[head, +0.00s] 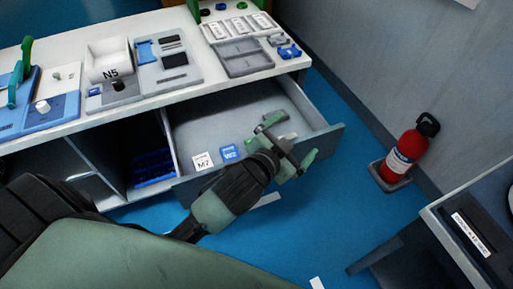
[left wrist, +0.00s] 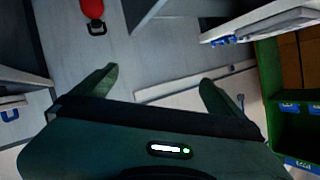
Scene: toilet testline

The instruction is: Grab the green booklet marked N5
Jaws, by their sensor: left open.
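I cannot make out a green booklet marked N5 in either view. My left gripper (head: 289,142) is over the front right part of an open drawer (head: 225,112). In the left wrist view its two green fingers (left wrist: 158,88) are spread wide with nothing between them. In the drawer, a white piece marked M7 (head: 202,161) and a blue piece (head: 229,152) lie left of the gripper. My right gripper is not in view.
The white worktop (head: 135,98) carries panels and trays, with a green handle (head: 18,85) at left. A red fire extinguisher (head: 407,152) stands by the wall at right. A green shelf (left wrist: 276,95) is at right in the wrist view.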

